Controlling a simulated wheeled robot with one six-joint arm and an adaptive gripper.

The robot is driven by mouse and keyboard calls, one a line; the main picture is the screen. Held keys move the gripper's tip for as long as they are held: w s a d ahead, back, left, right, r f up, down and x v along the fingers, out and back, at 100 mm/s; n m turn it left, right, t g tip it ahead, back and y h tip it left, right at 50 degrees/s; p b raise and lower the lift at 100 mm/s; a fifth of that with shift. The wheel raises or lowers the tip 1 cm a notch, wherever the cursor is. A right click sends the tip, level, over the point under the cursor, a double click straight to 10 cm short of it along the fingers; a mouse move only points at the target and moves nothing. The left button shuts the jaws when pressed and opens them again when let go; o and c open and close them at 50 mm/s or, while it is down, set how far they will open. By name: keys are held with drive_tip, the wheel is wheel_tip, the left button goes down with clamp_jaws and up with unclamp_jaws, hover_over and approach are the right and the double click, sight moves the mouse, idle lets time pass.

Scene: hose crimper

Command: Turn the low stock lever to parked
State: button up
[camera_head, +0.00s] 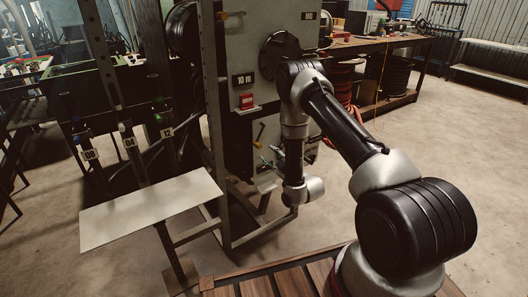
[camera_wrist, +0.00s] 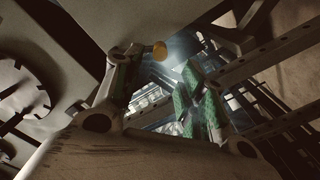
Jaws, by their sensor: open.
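A lever with an orange-yellow knob (camera_head: 260,131), which I take to be the low stock lever, sticks out low on the front of the grey cabinet. An orange-yellow knob (camera_wrist: 160,50) also shows in the wrist view, close to the green finger pads. My gripper (camera_head: 267,158) is just below the lever in the head view, partly hidden by the cabinet's edge and my arm. In the wrist view my gripper (camera_wrist: 198,103) is open, with nothing seen between its green pads. I cannot tell whether it touches the lever.
A second yellow-tipped lever (camera_head: 230,14) sits higher on the cabinet (camera_head: 240,60). A red box (camera_head: 247,101) and a dark round hub (camera_head: 280,53) are on its front. A pale sheet (camera_head: 150,208) stands out at left. A workbench (camera_head: 380,42) is behind; the floor at right is clear.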

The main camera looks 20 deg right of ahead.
drive_tip(key=v, duration=0.4)
idle(0.3)
